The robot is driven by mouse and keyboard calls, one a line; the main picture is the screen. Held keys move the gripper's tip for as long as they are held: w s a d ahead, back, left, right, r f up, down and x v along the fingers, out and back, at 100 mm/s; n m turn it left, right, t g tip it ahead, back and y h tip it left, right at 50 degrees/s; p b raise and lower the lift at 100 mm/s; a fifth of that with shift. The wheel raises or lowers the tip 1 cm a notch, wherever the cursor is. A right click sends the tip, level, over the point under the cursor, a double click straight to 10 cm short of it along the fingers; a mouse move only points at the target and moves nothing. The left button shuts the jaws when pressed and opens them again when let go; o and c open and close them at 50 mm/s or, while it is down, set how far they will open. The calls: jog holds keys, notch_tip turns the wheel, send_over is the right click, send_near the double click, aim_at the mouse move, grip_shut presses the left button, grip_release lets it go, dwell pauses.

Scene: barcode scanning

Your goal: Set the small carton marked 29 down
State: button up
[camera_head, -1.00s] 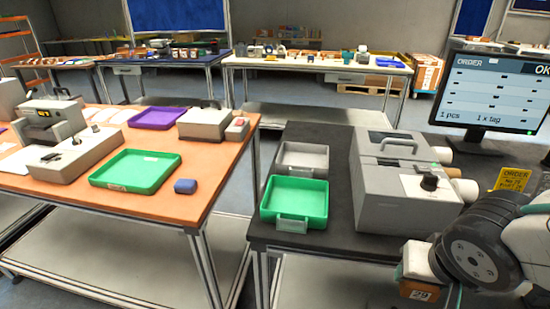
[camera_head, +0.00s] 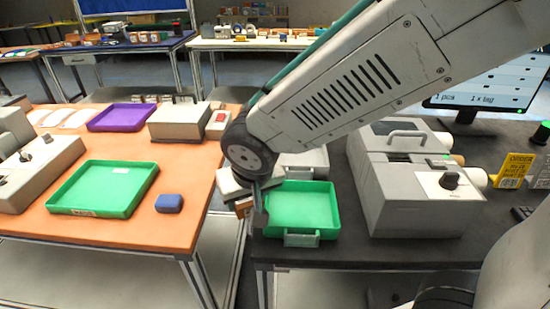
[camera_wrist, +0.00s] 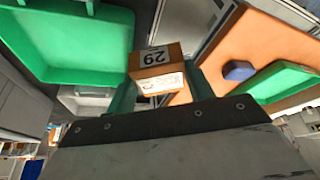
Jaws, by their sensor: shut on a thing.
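The small carton marked 29 (camera_wrist: 157,70) is orange-brown with a white label and sits between my fingers in the wrist view. My gripper (camera_head: 254,205) is shut on it and holds it up in the air by the left edge of the dark table. In the head view the gripper and arm hide most of the carton. The green tray (camera_head: 300,208) on the dark table looks empty and lies just right of my gripper. It also shows at the upper left of the wrist view (camera_wrist: 75,42).
A grey tray (camera_head: 306,163) lies behind the green one, and a grey machine (camera_head: 415,195) stands to the right. On the orange table (camera_head: 150,238) at left are another green tray (camera_head: 105,188), a purple tray (camera_head: 121,117) and a blue block (camera_head: 169,203). A gap separates the tables.

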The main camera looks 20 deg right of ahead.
jog(key=w+d+r+m+h, duration=0.1)
jog(key=w+d+m, duration=0.1)
jog(key=w+d, duration=0.35)
jog(key=w+d+r+m, duration=0.1)
jog(key=w+d, duration=0.1)
jog(key=w, duration=0.6)
jog(key=m+h, duration=0.1)
jog(key=m, duration=0.2)
send_over(293, 159)
jog(key=s, duration=0.1)
jog(key=f, duration=0.5)
jog(key=shift+s+a, duration=0.15)
jog(key=shift+a, duration=0.05)
jog(key=shift+f, duration=2.05)
jog(key=shift+f, duration=0.2)
jog(key=o, duration=1.1)
jog(key=shift+o, duration=0.2)
jog(key=shift+r, duration=0.15)
